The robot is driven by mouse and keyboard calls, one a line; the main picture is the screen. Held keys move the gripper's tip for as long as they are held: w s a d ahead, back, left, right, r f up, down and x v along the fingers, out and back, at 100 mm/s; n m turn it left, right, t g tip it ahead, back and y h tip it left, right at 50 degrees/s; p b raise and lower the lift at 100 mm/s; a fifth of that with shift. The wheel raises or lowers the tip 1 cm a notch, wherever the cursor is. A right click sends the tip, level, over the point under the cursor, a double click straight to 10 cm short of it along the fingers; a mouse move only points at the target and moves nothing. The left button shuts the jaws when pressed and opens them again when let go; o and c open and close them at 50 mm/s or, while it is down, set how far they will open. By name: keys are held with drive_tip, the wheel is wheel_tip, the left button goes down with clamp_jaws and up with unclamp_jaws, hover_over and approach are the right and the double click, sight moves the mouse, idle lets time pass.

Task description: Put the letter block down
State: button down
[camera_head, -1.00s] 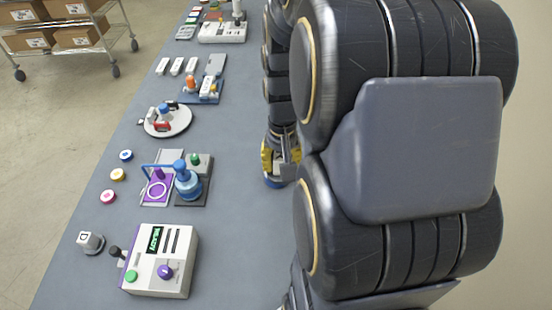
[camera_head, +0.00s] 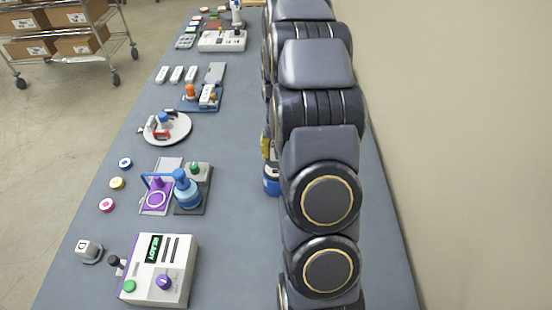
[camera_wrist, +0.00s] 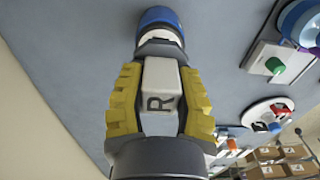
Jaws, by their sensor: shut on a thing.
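My gripper (camera_wrist: 160,98) has yellow fingers and is shut on a white letter block (camera_wrist: 160,85) marked R. In the wrist view the block's far end meets a pale collar and a round blue part (camera_wrist: 160,17) against the grey table. I cannot tell whether the blue part belongs to the block or touches the table. In the head view the blue part (camera_head: 271,182) shows low beside my arm, near the table's right side. My arm hides most of the gripper there, with a sliver of yellow finger visible.
A READY machine (camera_head: 160,270), a purple and blue fixture (camera_head: 180,190), a round plate (camera_head: 166,128) and coloured discs (camera_head: 117,183) line the left. The grey table (camera_head: 235,140) is bare left of my arm.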

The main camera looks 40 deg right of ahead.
drive_tip(key=shift+w+d+f, duration=0.2)
drive_tip(key=shift+w+f, duration=0.05)
drive_tip(key=shift+f, duration=0.05)
drive_tip(key=shift+w+d+f, duration=0.1)
drive_tip(key=shift+w+f, duration=0.05)
drive_tip(key=shift+f, duration=1.55)
drive_tip(key=c, duration=0.8)
unclamp_jaws()
drive_tip(key=shift+f, duration=0.15)
drive_tip(key=shift+c, duration=0.2)
